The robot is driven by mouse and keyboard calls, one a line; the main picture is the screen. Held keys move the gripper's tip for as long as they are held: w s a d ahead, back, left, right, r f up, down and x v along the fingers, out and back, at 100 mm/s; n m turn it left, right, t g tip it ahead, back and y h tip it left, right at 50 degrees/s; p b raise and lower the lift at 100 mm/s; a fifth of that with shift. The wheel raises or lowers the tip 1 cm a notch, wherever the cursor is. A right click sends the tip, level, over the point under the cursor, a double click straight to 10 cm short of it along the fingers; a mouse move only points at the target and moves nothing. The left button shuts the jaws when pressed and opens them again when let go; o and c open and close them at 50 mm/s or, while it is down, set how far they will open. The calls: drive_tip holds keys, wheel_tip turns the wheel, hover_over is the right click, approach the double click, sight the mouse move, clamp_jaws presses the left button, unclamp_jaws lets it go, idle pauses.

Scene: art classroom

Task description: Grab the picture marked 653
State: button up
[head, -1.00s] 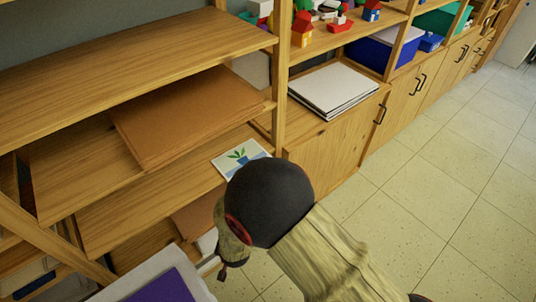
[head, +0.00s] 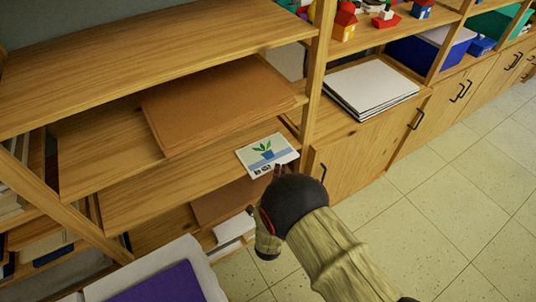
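A small picture (head: 266,153) of a green plant in a blue pot lies flat on a lower wooden shelf (head: 160,192), near its front right corner by the upright post. Dark marks show at its lower left edge, too small to read. My gripper (head: 281,172) is just in front of the picture's near edge. Its fingers are mostly hidden behind my dark round wrist, and I cannot tell whether they touch the picture.
A brown board (head: 215,105) lies on the shelf above. A stack of white boards (head: 370,88) lies on the cabinet to the right. A purple-topped surface (head: 165,284) stands at the lower left. Tiled floor (head: 440,210) is clear at right.

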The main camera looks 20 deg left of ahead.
sight(281, 162)
drive_tip(key=w, duration=0.2)
drive_tip(key=w+b, duration=0.1)
drive_tip(key=w, duration=0.1)
drive_tip(key=w+a, duration=0.1)
drive_tip(key=shift+w+a+f, duration=0.1)
drive_tip(key=shift+w+f, duration=0.25)
drive_tip(key=shift+w, duration=0.05)
drive_tip(key=shift+c, duration=1.2)
clamp_jaws()
